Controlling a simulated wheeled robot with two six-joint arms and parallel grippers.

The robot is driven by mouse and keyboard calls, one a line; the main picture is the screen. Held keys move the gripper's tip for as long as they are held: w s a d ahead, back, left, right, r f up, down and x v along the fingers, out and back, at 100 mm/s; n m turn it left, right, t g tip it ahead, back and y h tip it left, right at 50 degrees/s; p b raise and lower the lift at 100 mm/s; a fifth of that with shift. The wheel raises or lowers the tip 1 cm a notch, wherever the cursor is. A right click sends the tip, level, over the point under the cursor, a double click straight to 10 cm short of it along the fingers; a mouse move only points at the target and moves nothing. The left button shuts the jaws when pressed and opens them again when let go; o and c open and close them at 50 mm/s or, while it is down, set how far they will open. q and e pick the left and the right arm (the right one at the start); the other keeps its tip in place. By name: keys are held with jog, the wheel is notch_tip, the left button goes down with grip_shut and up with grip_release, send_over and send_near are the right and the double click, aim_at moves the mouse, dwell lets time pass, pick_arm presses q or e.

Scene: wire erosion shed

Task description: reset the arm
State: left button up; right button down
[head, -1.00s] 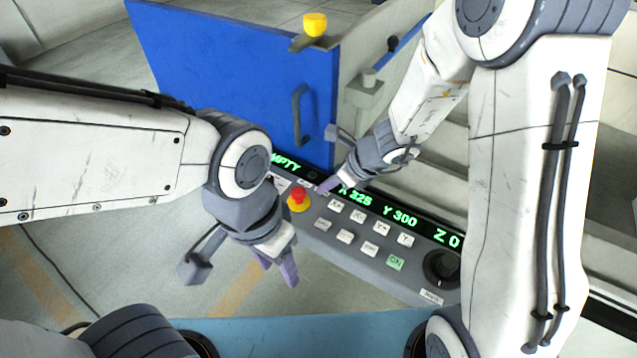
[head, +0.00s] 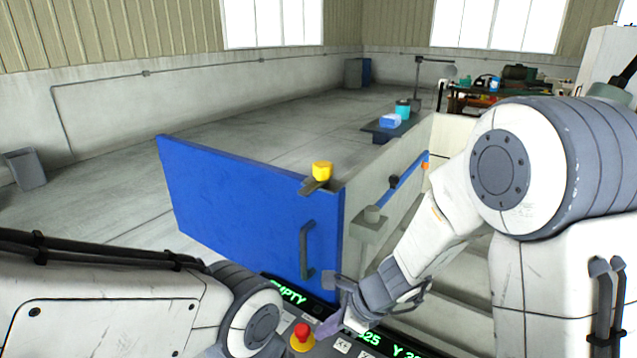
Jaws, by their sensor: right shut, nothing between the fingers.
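My right gripper (head: 333,322) is shut and empty. It hangs over the black display strip (head: 377,340) of the control panel, in front of the blue door's lower right edge. My left arm comes in from the left, and its gripper is below the picture. The panel shows green text, with "EMPTY" at its left and part of the X and Y readings. A red emergency stop button (head: 302,337) on a yellow base sits left of my right gripper. Most of the panel keys are cut off by the bottom edge.
A blue door (head: 240,200) with a grey handle (head: 307,250) stands behind the panel. Grey machine walls lie to the right. A bin (head: 25,168) stands far left. A cluttered bench (head: 470,92) is at the back.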

jog(key=s+a+r+n+g+h, duration=0.1)
jog(key=s+a+r+n+g, duration=0.15)
jog(key=s+n, duration=0.5)
jog(key=s+a+r+n+g, duration=0.1)
jog(key=s+r+n, duration=0.3)
jog(key=s+n, duration=0.3)
jog(key=s+d+r+n+t+h, duration=0.1)
jog(key=s+d+n+h, duration=0.3)
jog(key=n, duration=1)
jog(key=shift+s+d+r, duration=0.4)
jog(key=shift+s+d, duration=0.35)
jog(key=shift+d, duration=0.35)
